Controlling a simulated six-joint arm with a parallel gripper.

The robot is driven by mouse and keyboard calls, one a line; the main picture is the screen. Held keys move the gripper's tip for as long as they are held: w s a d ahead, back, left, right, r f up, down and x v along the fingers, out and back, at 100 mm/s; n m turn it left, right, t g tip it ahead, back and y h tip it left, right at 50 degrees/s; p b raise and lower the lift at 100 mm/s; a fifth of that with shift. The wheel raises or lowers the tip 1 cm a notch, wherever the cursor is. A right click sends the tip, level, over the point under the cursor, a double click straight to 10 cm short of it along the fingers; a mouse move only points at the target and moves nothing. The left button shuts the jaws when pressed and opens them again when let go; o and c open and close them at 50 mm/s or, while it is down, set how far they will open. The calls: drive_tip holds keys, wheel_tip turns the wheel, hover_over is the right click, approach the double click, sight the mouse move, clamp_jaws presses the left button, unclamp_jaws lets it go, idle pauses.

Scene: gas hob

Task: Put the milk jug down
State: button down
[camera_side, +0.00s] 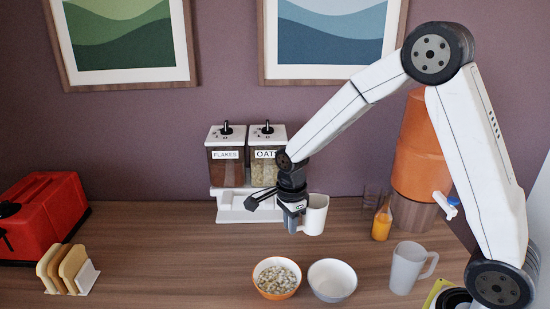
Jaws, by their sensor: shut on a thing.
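The white milk jug (316,215) is right of centre, in front of the cereal dispenser's right side. It looks upright. My gripper (294,218) is at the jug's left side and shut on it; the fingers hide that side of the jug. The jug's base is low over the wooden counter (200,270), but I cannot tell whether it touches. A frosted grey jug with a handle (405,268) stands apart on the counter at the front right.
An orange-rimmed bowl of cereal (277,280) and an empty white bowl (332,281) stand in front. A dispenser (228,165) stands behind, an orange drink dispenser (419,150) and juice bottle (382,220) right. A red toaster (40,215) and toast rack (85,278) are left. Counter left of centre is clear.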

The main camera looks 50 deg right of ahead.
sight(317, 206)
drive_tip(key=shift+m, duration=0.5)
drive_tip(key=d, duration=0.2)
drive_tip(key=s+d, duration=0.1)
drive_tip(key=d, duration=0.2)
drive_tip(key=s+d, duration=0.1)
drive_tip(key=d, duration=0.1)
drive_tip(key=shift+s+d, duration=0.15)
drive_tip(key=shift+d, duration=0.2)
drive_tip(key=shift+f, duration=3.15)
drive_tip(key=shift+f, duration=0.1)
drive_tip(key=shift+f, duration=1.75)
drive_tip(key=shift+f, duration=0.15)
drive_tip(key=c, duration=0.6)
unclamp_jaws()
drive_tip(key=shift+r, duration=6.2)
